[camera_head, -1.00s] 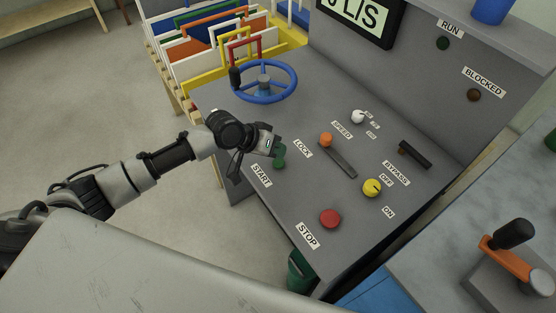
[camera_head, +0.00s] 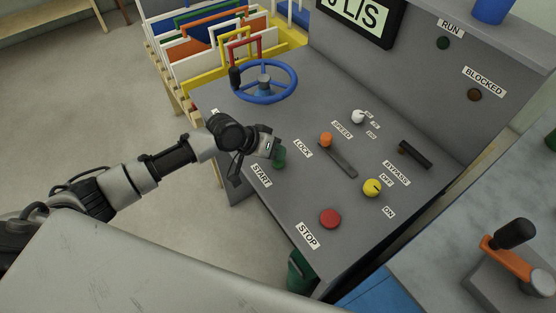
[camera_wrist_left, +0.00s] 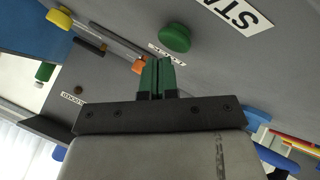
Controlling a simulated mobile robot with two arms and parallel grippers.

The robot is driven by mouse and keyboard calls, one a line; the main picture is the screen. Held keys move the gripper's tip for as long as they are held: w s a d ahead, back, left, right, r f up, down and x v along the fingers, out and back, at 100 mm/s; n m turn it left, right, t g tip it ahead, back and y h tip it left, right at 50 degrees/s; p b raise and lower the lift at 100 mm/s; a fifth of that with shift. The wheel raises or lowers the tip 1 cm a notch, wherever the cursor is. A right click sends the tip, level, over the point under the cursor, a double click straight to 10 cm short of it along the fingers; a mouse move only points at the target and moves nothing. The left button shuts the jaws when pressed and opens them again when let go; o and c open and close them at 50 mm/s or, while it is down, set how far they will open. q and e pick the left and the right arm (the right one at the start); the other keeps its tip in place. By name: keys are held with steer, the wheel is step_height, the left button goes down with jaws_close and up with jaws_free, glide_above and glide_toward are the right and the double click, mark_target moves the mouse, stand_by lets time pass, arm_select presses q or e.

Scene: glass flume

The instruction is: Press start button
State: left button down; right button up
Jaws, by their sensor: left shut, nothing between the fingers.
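The START label (camera_head: 262,175) lies on the grey sloping panel (camera_head: 300,200). The round green start button (camera_wrist_left: 175,37) shows in the left wrist view, just beyond my left fingertips, with a small gap in the picture. My left gripper (camera_head: 278,156) is above the panel beside the START label, shut and empty; its green fingers (camera_wrist_left: 157,76) are together. In the head view the green of the fingers and of the button run together, so I cannot tell whether they touch. My right gripper is not in view.
A red stop button (camera_head: 330,218), yellow knob (camera_head: 371,187), orange-knobbed lever (camera_head: 326,139), white speed knob (camera_head: 358,116) and black bypass handle (camera_head: 414,154) share the panel. A blue handwheel (camera_head: 265,80) stands behind my gripper. The RUN lamp (camera_head: 443,43) looks dark.

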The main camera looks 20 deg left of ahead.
arm_select(q)
steer(key=shift+f, duration=0.5)
stand_by(0.3)
steer(key=shift+r, duration=0.15)
steer(key=shift+r+p, duration=0.8)
step_height(320, 180, up, 6)
steer(key=p, duration=0.6)
stand_by(0.4)
